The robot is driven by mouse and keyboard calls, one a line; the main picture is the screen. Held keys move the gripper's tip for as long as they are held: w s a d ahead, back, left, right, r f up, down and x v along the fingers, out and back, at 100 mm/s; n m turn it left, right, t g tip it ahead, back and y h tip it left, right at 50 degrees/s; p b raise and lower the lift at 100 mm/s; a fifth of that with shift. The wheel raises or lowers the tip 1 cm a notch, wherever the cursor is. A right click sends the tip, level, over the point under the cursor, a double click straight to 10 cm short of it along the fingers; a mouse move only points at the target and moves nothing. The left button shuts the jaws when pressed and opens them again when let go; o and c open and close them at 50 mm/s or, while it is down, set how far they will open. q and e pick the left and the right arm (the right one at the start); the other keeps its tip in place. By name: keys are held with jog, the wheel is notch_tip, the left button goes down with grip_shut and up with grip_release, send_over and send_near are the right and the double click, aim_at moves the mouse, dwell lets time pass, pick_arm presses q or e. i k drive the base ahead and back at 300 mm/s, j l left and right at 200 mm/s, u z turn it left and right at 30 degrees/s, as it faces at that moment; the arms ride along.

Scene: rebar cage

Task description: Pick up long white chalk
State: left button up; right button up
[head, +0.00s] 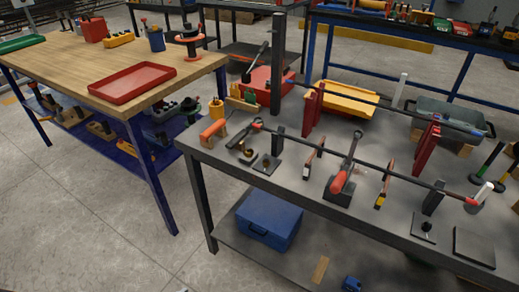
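A long white stick (400,90) stands upright toward the back right of the grey workbench, beside a grey bin. It looks like the long white chalk, but it is too small to be sure. A shorter white cylinder (483,192) sits tilted near the right end of the front bar; I cannot tell what it is. Neither of my grippers shows in the head view.
The grey workbench (228,170) holds long dark bars, red-handled clamps (342,180), red uprights (427,145), a yellow-and-red tray (340,100) and the grey bin (452,112). A wooden table (60,62) with a red tray (132,82) stands left. Floor is clear at front left.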

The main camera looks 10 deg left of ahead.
aim_at(488, 187)
jog(key=z, duration=1.25)
jog(key=l+u, duration=0.1)
jog(key=u, duration=0.35)
jog(key=l+u, duration=0.1)
jog(key=u, duration=0.35)
jog(key=l+u, duration=0.15)
jog(key=u, duration=0.3)
jog(key=l+u, duration=0.3)
jog(key=k+l+u, duration=0.15)
jog(key=l+u, duration=0.15)
jog(key=k+l+u, duration=0.15)
jog(key=l, duration=0.25)
jog(key=k+l+u, duration=0.1)
jog(key=l, duration=0.3)
jog(key=k+l, duration=0.1)
jog(key=l, duration=0.2)
jog(key=k+l, duration=0.1)
jog(key=l, duration=0.2)
